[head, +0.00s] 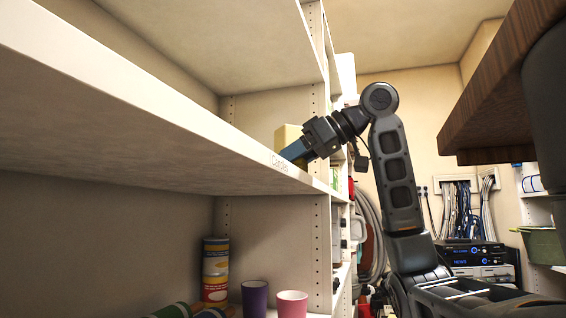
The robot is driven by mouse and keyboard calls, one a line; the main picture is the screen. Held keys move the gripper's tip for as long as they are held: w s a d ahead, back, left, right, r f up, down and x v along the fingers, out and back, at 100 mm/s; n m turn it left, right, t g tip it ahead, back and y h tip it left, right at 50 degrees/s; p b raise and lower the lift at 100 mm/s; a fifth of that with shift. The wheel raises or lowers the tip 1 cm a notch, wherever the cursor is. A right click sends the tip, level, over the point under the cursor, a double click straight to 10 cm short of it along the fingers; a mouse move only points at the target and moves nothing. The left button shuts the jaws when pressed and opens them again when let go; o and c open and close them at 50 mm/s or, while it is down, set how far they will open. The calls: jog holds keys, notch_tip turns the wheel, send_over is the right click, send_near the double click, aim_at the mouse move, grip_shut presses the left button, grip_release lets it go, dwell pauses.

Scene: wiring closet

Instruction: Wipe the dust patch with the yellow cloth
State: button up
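My arm reaches left to the upper shelf (150,95), and my gripper (294,151) is at the shelf's front edge. Its fingers look blue-grey and are seen from the side. The gap between them is hidden. A pale yellow, block-like thing (287,134) shows just behind and above the fingers. I cannot tell whether it is the yellow cloth, or whether the gripper touches it. No dust patch shows; the top of this shelf is seen from below its edge and is hidden.
The lower shelf holds stacked cans (215,270), a purple cup (255,298) and a pink cup (292,303). A wooden board (500,90) overhangs at the right. Networking gear (474,254) and cables stand at the back. A green bin (543,244) is at the far right.

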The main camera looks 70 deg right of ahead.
jog(key=shift+s, duration=0.5)
jog(key=shift+r, duration=0.6)
jog(key=s+d, duration=0.1)
jog(key=s, duration=2.1)
jog(key=shift+d, duration=0.4)
dwell(0.6)
